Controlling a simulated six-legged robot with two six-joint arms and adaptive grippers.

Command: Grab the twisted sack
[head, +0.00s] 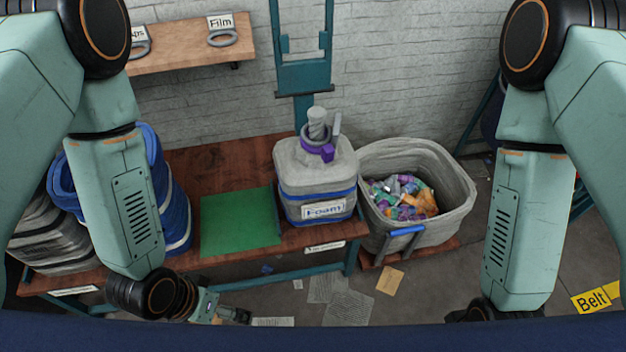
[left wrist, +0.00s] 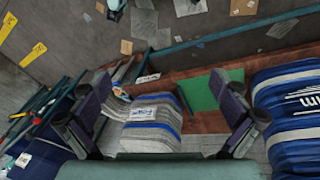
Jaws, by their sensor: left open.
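A pale grey sack (head: 300,172) with a blue band and a "Foam" label stands upright on the brown bench. Its twisted neck (head: 317,122) rises from the top, with a purple clip (head: 318,148) around it. My left gripper (head: 240,316) is low in front of the bench, below and to the left of the sack, apart from it. In the left wrist view my left gripper (left wrist: 165,105) has its fingers wide apart, with nothing held. A grey, blue-striped sack (left wrist: 152,128), apparently the same one, shows beyond them. My right gripper is hidden below the frame.
A green mat (head: 238,222) lies left of the sack. Blue sacks (head: 172,195) stand at the bench's left. A grey bin (head: 440,227) with colourful scraps stands to the right. A teal frame (head: 303,70) rises behind. Papers (head: 349,307) litter the floor.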

